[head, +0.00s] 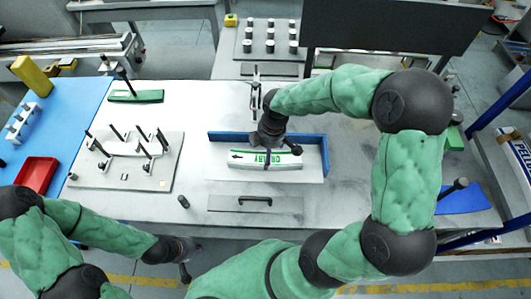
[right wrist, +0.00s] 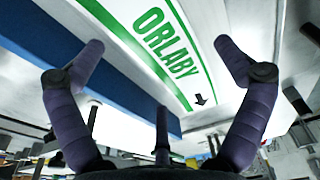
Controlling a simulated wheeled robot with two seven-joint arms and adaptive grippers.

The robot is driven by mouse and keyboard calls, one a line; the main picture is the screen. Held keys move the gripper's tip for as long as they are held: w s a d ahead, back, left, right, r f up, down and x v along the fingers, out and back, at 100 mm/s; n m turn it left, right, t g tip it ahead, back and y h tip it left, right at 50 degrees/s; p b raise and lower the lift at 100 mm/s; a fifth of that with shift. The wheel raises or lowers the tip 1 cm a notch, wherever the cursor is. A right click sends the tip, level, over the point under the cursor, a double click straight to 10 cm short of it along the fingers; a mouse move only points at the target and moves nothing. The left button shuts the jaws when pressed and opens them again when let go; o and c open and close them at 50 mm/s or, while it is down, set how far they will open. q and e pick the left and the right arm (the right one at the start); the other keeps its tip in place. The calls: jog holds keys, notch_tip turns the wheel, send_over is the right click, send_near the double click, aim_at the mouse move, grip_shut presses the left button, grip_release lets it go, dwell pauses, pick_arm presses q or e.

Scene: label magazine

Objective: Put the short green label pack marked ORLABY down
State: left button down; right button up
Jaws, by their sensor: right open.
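The ORLABY label pack (head: 250,161) is white with green stripes, green lettering and a black arrow. It lies flat in front of the blue-walled holder (head: 313,140), on the pale plate. In the right wrist view the pack (right wrist: 168,45) fills the upper middle. My right gripper (head: 271,147) is just above the pack. Its dark fingers (right wrist: 160,55) are spread apart, with the lettering showing between them; I cannot tell whether they touch it. My left gripper (head: 184,262) is low at the table's front edge, away from the pack; its jaws are too small to read.
A pegged fixture plate (head: 125,176) stands left of the holder. A grey plate with a black handle (head: 255,200) lies in front. A red bin (head: 37,175) is on the blue mat at left. A dark screen (head: 390,25) stands behind. Bare table lies right of the holder.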

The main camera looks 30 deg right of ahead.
notch_tip(320, 180, up, 9)
jog(key=p, duration=0.1)
jog(key=shift+s+d+p, duration=0.3)
jog(key=shift+d+p, duration=0.05)
jog(key=shift+d, duration=0.1)
